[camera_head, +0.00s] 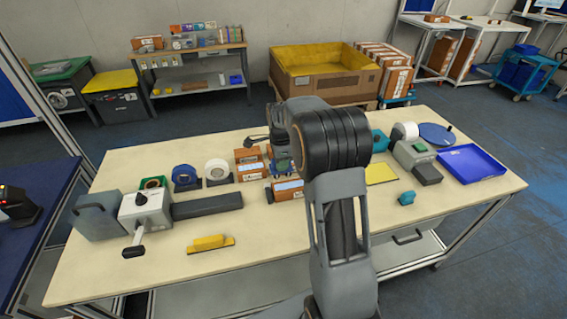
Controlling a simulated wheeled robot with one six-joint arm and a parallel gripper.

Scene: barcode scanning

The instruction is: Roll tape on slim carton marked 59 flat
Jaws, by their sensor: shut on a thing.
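My gripper (282,164) is over the back middle of the table, small and partly hidden by my arm. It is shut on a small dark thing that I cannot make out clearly. A brown carton with a pale label (287,190) lies just below and in front of it, partly behind my arm. More brown cartons (249,165) stand to its left. The number 59 cannot be read on any of them. Rolls of tape stand further left: a blue one (185,177), a white one (216,171) and a green one (153,183).
The wooden table (210,262) has free room at its front. A grey lever machine (146,212), dark bar (206,205) and yellow block (210,243) lie left.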

